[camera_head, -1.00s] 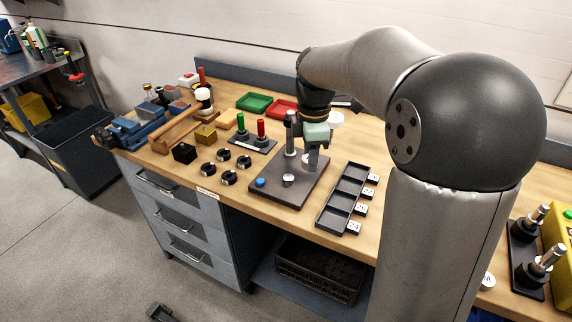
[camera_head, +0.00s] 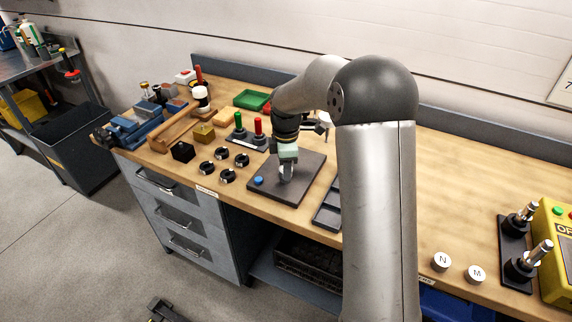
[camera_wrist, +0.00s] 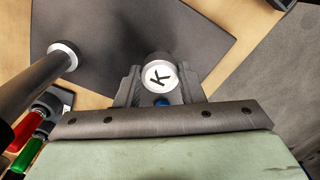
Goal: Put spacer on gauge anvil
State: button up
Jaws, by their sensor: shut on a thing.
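My gripper (camera_head: 287,177) is over the middle of the dark gauge plate (camera_head: 311,168), pointing down. In the wrist view its two fingers (camera_wrist: 158,92) are shut on a round white-topped spacer (camera_wrist: 159,74) marked K. The gauge anvil is hidden behind the gripper and spacer, so I cannot tell whether the spacer touches it. A blue button (camera_head: 259,181) sits at the plate's front left corner. In the wrist view a metal post with a pale end (camera_wrist: 64,56) rises left of the spacer, apart from it.
Red (camera_head: 258,127) and green (camera_head: 239,121) handled tools stand close behind the plate's left side. Several black rings (camera_head: 227,176) lie left of it. A black compartment tray (camera_head: 327,214) is at the right, partly behind my arm. White discs N (camera_head: 441,261) and M (camera_head: 476,274) lie farther right.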

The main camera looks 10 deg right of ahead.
jog(key=shift+f, duration=0.15)
jog(key=o, duration=1)
notch_tip(320, 180, up, 12)
jog(key=b, duration=0.1)
jog(key=s+f+m, duration=0.3)
jog(key=s+m, duration=0.5)
jog(key=s, duration=0.8)
jog(key=s+f+m, duration=0.3)
jog(key=s+m, duration=0.5)
jog(key=s, duration=0.8)
jog(key=shift+a+f+m+t, duration=0.2)
jog(key=shift+f+m+t, duration=0.1)
jog(key=shift+m, duration=0.1)
